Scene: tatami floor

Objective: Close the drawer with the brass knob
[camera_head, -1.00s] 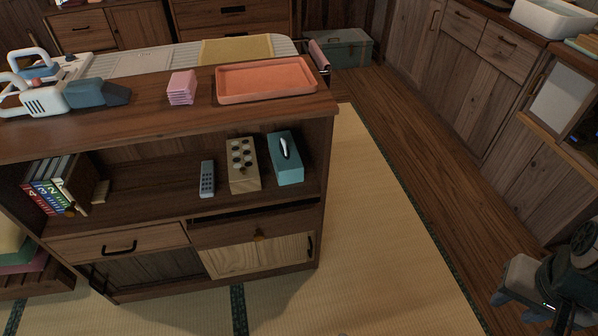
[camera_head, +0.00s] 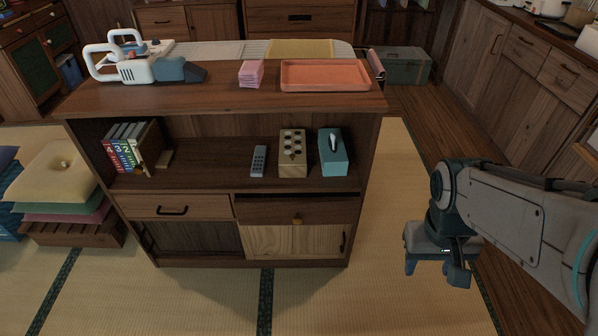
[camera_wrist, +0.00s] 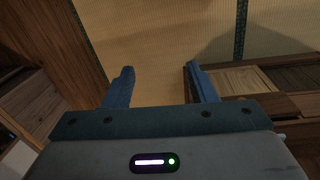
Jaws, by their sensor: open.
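The drawer with the brass knob (camera_head: 269,211) is the right one of two drawers in the low wooden cabinet (camera_head: 214,107). It stands out a little, with a dark gap along its top edge. The brass knob (camera_head: 297,219) is on its front. My gripper (camera_head: 437,272) is open and empty, to the right of the cabinet and apart from it, over the tatami. In the wrist view its two blue fingers (camera_wrist: 160,72) are spread, with the cabinet's wood at the right.
The left drawer (camera_head: 176,208) has a black handle and looks closed. Sliding doors are below. A remote (camera_head: 258,161), a box with holes (camera_head: 292,153) and a teal tissue box (camera_head: 333,154) stand on the shelf. Tatami (camera_head: 330,300) before the cabinet is clear. Cushions (camera_head: 62,172) are stacked at left.

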